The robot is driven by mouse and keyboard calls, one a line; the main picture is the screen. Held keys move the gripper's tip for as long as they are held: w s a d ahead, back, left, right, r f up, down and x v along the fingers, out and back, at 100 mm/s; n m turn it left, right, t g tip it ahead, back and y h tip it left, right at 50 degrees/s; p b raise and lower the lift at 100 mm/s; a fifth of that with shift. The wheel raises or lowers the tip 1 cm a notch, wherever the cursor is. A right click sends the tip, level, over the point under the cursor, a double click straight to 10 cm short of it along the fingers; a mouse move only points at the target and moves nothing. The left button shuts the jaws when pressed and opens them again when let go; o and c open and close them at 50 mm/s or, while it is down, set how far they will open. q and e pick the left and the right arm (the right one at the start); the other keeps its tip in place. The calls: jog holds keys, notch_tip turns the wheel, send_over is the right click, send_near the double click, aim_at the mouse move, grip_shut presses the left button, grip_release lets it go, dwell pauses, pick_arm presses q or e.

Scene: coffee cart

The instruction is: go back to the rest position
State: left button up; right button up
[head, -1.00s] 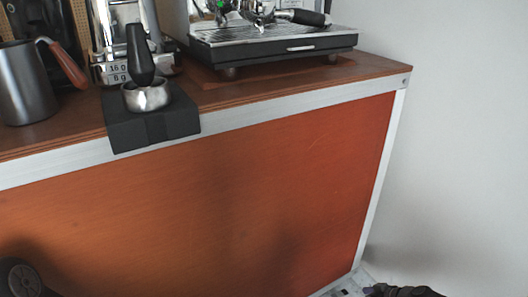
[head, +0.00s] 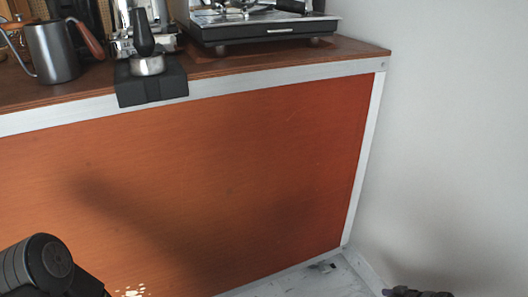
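Neither of my gripper's fingertips shows in the head view. A dark round arm link of mine is at the lower left corner, low in front of the cart's orange panel (head: 200,180). A small dark part of mine shows at the bottom edge on the right. Both are clear of the counter top. Whether the grippers hold anything is hidden.
The wooden counter (head: 215,68) carries a gooseneck kettle (head: 52,52), a portafilter (head: 146,50) on a black stand (head: 152,88), a grinder and an espresso machine (head: 265,27). A white wall (head: 460,120) stands at right. Floor (head: 315,280) shows between cart and wall.

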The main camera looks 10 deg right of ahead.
jog(key=a+r+g+y, duration=0.1)
jog(key=a+g+y, duration=0.15)
jog(key=a, duration=2.35)
jog(key=s+a+r+m+g+h, duration=0.1)
jog(key=s+a+m+g+h, duration=0.15)
jog(key=s+a, duration=1.05)
jog(key=s+d+r+m+g+h+p, duration=0.1)
jog(key=s+d+r+m, duration=0.1)
jog(key=s, duration=0.6)
pick_arm(q)
jog(key=s+r+p, duration=0.1)
jog(key=r+p, duration=1.8)
jog(key=s+d+r+g+p, duration=0.1)
jog(key=s+r+p, duration=0.1)
jog(key=r+p, duration=1.7)
jog(key=shift+d+r+m, duration=0.3)
jog(key=shift+r, duration=0.25)
pick_arm(e)
jog(key=s+a+r, duration=0.1)
jog(key=r, duration=1.8)
jog(key=s+a+r+g, duration=0.1)
jog(key=s+r, duration=0.1)
jog(key=r, duration=1.7)
jog(key=shift+n, duration=0.35)
